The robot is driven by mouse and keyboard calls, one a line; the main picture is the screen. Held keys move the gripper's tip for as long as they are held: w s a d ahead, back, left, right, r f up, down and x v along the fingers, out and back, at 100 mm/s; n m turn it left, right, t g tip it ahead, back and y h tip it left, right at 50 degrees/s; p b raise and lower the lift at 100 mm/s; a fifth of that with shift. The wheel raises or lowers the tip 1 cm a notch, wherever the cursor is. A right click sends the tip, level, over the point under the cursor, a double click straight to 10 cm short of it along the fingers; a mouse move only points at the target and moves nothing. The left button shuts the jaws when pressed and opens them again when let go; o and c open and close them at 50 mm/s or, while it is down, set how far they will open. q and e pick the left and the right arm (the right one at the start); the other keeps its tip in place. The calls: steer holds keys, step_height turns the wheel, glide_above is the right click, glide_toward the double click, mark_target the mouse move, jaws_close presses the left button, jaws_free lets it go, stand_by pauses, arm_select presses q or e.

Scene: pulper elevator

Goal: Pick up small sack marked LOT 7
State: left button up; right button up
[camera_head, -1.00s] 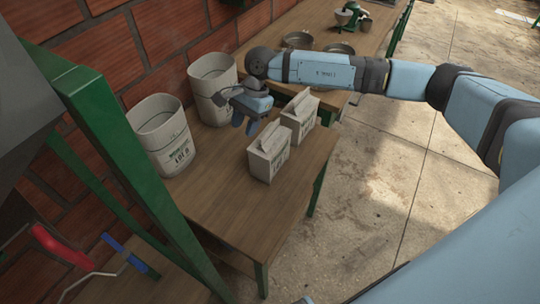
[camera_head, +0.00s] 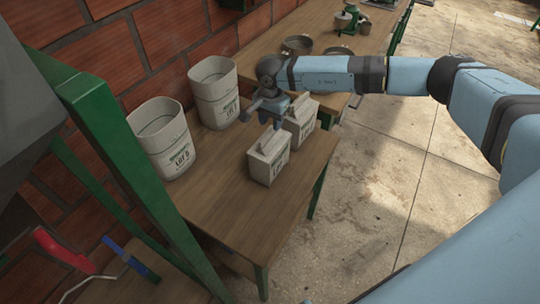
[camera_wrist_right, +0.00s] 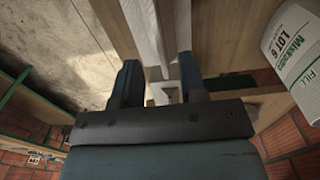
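Two small pale paper sacks stand upright side by side on the wooden table (camera_head: 225,205): a nearer sack (camera_head: 268,162) and a farther sack (camera_head: 303,113). Their lot numbers are too small to read, so I cannot tell which is LOT 7. My right gripper (camera_head: 270,119) is close to the sack tops, left of the farther sack and behind the nearer one. In the right wrist view its two fingers (camera_wrist_right: 158,88) are spread, with pale sack surfaces just beyond and between them. I cannot tell whether they touch a sack. My left gripper is out of view.
Two white bins stand on the left of the table, a near bin (camera_head: 163,142) and a far bin (camera_head: 214,92). A bin marked LOT 6 (camera_wrist_right: 297,50) shows in the wrist view. A green post (camera_head: 130,165) rises at left, before a brick wall. Metal pans (camera_head: 297,45) lie behind.

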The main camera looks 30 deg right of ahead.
mark_target(270, 131)
steer(key=f, duration=0.2)
steer(key=f+p, duration=0.1)
steer(key=f, duration=0.2)
steer(key=shift+s+a, duration=0.1)
steer(key=shift+a, duration=0.1)
steer(key=shift+r, duration=0.1)
jaws_close()
steer(key=shift+r, duration=0.1)
stand_by(0.9)
